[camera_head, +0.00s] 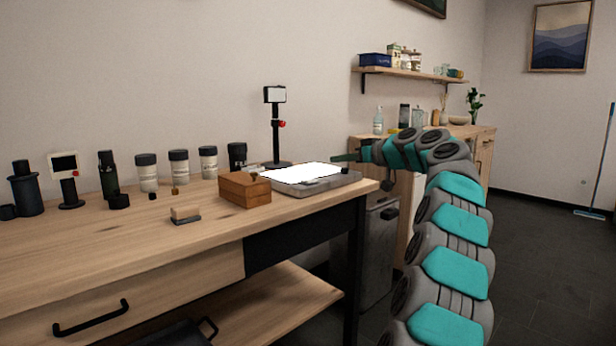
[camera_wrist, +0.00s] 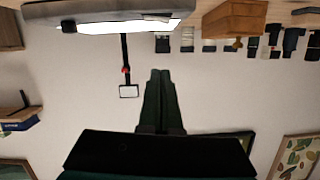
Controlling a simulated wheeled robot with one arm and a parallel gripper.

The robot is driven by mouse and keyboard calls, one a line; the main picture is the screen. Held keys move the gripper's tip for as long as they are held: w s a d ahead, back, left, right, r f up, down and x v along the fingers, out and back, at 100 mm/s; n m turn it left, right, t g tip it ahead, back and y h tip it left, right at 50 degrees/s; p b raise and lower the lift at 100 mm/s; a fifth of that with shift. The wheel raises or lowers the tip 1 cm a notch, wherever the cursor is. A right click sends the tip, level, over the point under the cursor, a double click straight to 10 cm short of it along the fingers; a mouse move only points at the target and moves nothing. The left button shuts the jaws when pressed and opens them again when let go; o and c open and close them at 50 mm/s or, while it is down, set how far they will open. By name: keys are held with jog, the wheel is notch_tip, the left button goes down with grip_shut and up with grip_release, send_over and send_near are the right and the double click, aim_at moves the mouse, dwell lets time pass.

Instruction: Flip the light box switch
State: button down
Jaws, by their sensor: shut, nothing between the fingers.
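The light box (camera_head: 340,182) is a flat grey box with a glowing white top. It lies at the right end of the wooden table. In the wrist view, which is upside down, the light box (camera_wrist: 60,15) shows at the top left. Its switch is too small to make out for certain; a small dark detail shows on its near rim. My gripper (camera_head: 336,158) appears by the box's right rear side in the head view, apparently above it. In the wrist view my gripper (camera_wrist: 160,72) has its dark fingers together, with nothing between them and apart from the box.
A wooden box (camera_head: 245,189) stands left of the light box. A black stand (camera_head: 275,125) with a red knob rises behind it. Several jars (camera_head: 178,168) line the table's back. A cabinet (camera_head: 480,150) stands beyond my arm. The table's front left is mostly clear.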

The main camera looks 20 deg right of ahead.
jog(key=p, duration=0.2)
send_over(313, 186)
jog(key=shift+w+d+f, duration=0.1)
jog(key=shift+d+f, duration=0.1)
jog(key=shift+f, duration=0.45)
jog(key=shift+w+d+f, duration=0.1)
jog(key=shift+d+f, duration=0.05)
jog(key=shift+f, duration=0.45)
jog(key=shift+s+a+f, duration=0.1)
jog(key=shift+a+f, duration=0.05)
jog(key=shift+f, duration=0.85)
jog(key=shift+s+a+f, duration=0.1)
jog(key=shift+f, duration=0.85)
jog(key=shift+b, duration=0.3)
